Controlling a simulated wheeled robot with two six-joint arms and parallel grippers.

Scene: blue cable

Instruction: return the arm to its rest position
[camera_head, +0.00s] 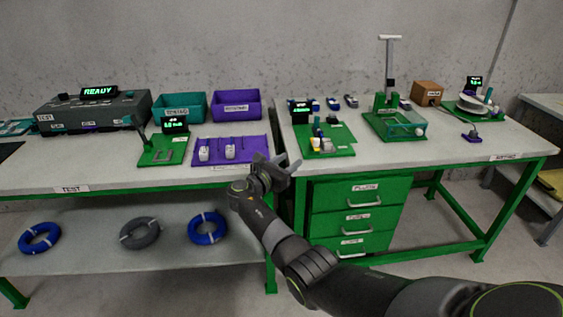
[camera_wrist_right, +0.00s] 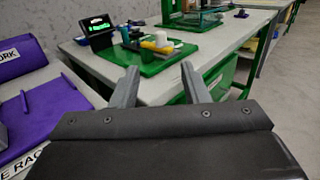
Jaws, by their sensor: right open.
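My right gripper (camera_head: 277,164) is open and empty in the head view. It is raised in front of the gap between the two benches, just right of the purple rack (camera_head: 231,150). Its arm comes in from the lower right. In the right wrist view the two grey fingers (camera_wrist_right: 158,88) stand apart with nothing between them. A blue cable coil (camera_head: 207,228) and another blue coil (camera_head: 39,237) lie on the lower shelf, with a grey coil (camera_head: 140,233) between them. My left gripper is not in view.
The left bench (camera_head: 110,178) holds a test box (camera_head: 93,110), teal bin (camera_head: 180,106), purple bin (camera_head: 237,105) and green scale plate (camera_head: 163,149). The right bench (camera_head: 455,150) holds a green fixture (camera_head: 330,139) and a press (camera_head: 389,85). Green drawers (camera_head: 355,214) stand below, close to my arm.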

